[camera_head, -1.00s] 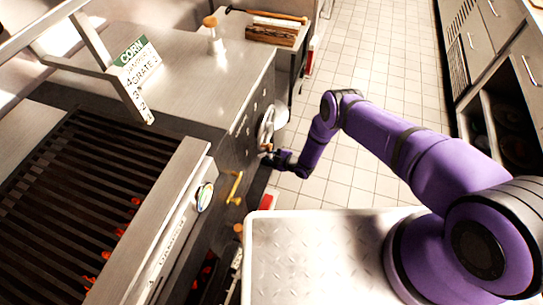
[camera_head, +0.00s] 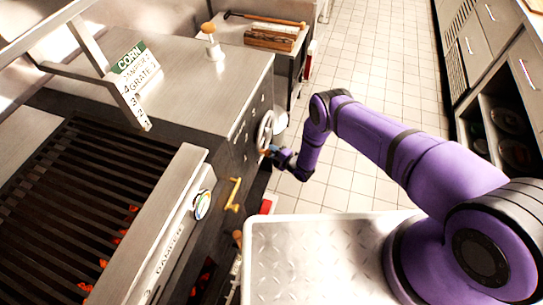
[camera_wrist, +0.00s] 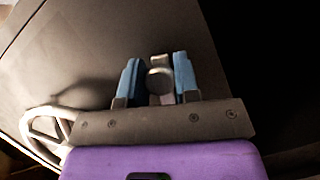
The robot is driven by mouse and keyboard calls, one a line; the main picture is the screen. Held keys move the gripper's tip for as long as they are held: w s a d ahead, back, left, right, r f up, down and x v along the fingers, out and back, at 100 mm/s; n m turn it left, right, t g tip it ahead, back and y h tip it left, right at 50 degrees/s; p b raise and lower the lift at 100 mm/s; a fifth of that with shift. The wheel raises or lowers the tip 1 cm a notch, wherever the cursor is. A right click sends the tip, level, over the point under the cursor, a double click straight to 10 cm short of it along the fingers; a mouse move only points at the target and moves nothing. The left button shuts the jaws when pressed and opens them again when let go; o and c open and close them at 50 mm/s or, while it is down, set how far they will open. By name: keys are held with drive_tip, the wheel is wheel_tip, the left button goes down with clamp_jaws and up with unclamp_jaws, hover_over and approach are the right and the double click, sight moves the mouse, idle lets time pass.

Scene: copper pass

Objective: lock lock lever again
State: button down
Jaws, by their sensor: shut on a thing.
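The lock lever (camera_wrist: 159,80) shows in the wrist view as a short grey piece with a rounded end, against the dark metal front of the cooking unit. My gripper (camera_wrist: 158,82) has its blue fingers on either side of it and is shut on it. In the head view my gripper (camera_head: 269,152) is at the unit's front, just below the spoked handwheel (camera_head: 265,128). The lever itself is hidden or too small to make out there. The handwheel also shows in the wrist view (camera_wrist: 32,124), left of my fingers.
A yellow crank handle (camera_head: 233,193) and a round gauge (camera_head: 202,205) sit on the front nearer me. The charcoal grill (camera_head: 80,210) is at left, with a sign (camera_head: 131,75) above. Tiled floor (camera_head: 375,60) is open beyond my arm; cabinets stand at right.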

drive_tip(key=shift+w+d+r+n+t+y, duration=0.1)
drive_tip(key=shift+w+r+n+t+y, duration=0.2)
drive_tip(key=shift+r+n, duration=0.55)
drive_tip(key=shift+w+d+r+n+t, duration=0.1)
drive_tip(key=shift+r+n+t, duration=0.3)
drive_tip(key=shift+r+n, duration=0.4)
drive_tip(key=shift+w+r, duration=0.1)
drive_tip(key=c, duration=0.9)
unclamp_jaws()
drive_tip(key=shift+o, duration=0.2)
drive_tip(key=shift+s, duration=0.2)
drive_tip(key=shift+s+d, duration=0.2)
drive_tip(key=shift+d, duration=0.05)
drive_tip(key=v, duration=1)
